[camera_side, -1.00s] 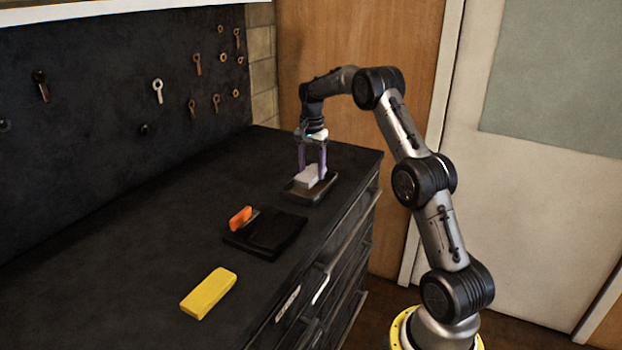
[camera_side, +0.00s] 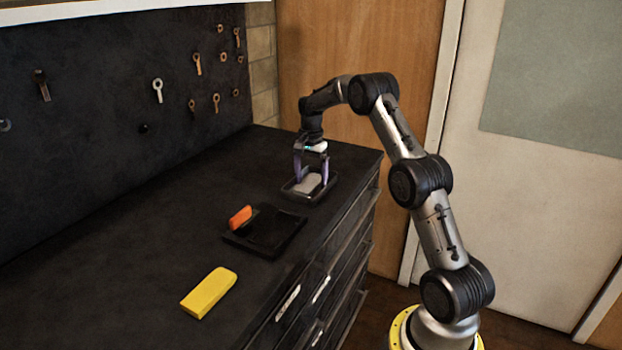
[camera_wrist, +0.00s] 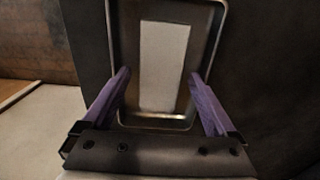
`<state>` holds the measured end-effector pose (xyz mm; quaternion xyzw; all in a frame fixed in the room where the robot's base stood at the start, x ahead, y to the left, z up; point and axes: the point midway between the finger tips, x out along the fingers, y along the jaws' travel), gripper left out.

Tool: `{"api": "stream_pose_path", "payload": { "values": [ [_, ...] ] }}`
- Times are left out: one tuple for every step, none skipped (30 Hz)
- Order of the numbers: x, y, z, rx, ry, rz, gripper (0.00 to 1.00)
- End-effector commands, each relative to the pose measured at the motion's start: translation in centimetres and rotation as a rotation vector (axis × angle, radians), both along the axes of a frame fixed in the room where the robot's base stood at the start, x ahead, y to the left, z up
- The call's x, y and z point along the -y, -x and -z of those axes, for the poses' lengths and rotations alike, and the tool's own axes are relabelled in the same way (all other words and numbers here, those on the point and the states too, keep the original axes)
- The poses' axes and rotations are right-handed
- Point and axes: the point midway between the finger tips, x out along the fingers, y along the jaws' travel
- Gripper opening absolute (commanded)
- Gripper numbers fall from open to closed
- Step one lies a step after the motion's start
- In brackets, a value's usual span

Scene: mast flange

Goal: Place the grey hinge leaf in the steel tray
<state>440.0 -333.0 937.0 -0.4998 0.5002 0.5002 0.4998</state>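The grey hinge leaf (camera_side: 308,184) lies in the steel tray (camera_side: 318,199) near the counter's far right edge. In the wrist view, the leaf (camera_wrist: 162,65) is a pale flat rectangle lying lengthwise inside the rim of the tray (camera_wrist: 140,120). My gripper (camera_side: 311,179) is low over the tray. Its two purple fingers, also in the wrist view (camera_wrist: 161,76), are spread apart with visible gaps to both sides of the leaf. It holds nothing.
A dark square plate (camera_side: 266,236) with an orange-topped piece (camera_side: 240,217) is nearer the camera. A yellow block (camera_side: 209,293) lies at the front. Keys and rings hang on the dark back panel (camera_side: 110,60). The counter's left part is clear.

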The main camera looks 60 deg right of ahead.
Motion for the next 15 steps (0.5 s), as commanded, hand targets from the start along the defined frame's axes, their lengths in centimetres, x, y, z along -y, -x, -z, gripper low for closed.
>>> {"api": "stream_pose_path", "payload": {
  "values": [
    [0.0,0.0,0.0,0.000,0.000,0.000,0.92],
    [0.0,0.0,0.0,0.000,0.000,0.000,0.92],
    [0.0,0.0,0.0,0.000,0.000,0.000,0.92],
    [0.0,0.0,0.0,0.000,0.000,0.000,0.92],
    [0.0,0.0,0.0,0.000,0.000,0.000,0.92],
    [0.0,0.0,0.0,0.000,0.000,0.000,0.92],
    [0.0,0.0,-0.1,0.000,0.000,0.000,0.92],
    [0.0,0.0,-0.2,0.000,0.000,0.000,0.92],
    [0.0,0.0,-0.4,0.001,0.001,0.000,0.92],
    [0.0,0.0,-0.7,0.002,0.001,0.000,0.92],
    [0.0,-0.1,-1.0,0.002,0.002,0.000,0.92],
    [0.0,-0.1,-1.6,0.003,0.002,0.000,0.92],
    [0.1,-0.1,-2.1,0.004,0.003,0.000,0.92],
    [0.1,-0.1,-2.6,0.004,0.003,0.000,0.92],
    [0.1,-0.1,-3.4,0.004,0.003,0.000,0.92]
  ]
}}
